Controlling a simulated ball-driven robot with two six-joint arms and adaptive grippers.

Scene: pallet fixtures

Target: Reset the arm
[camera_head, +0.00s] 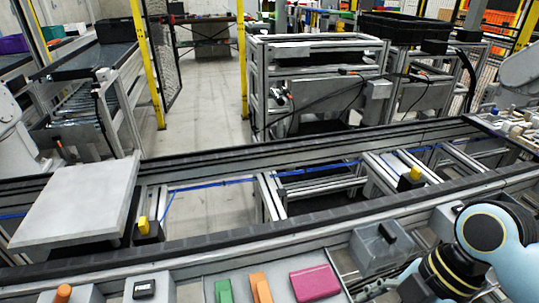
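My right arm comes in at the lower right, with a pale blue and white joint and a dark section with yellow bands. What looks like the dark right gripper (413,290) is at the bottom edge, partly cut off by the frame. Its fingers cannot be made out, so I cannot tell whether it is open or shut. It is near the right end of the front bench, below a grey fixture block (381,247). My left gripper is not in view. No held object can be seen.
A flat grey pallet plate (78,204) lies across the conveyor rails at left. Green (223,291), orange (261,288) and magenta (315,282) blocks sit on the front bench. Small yellow-topped units (144,226) stand along the conveyor. Metal frames (316,85) stand behind; the floor at back left is clear.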

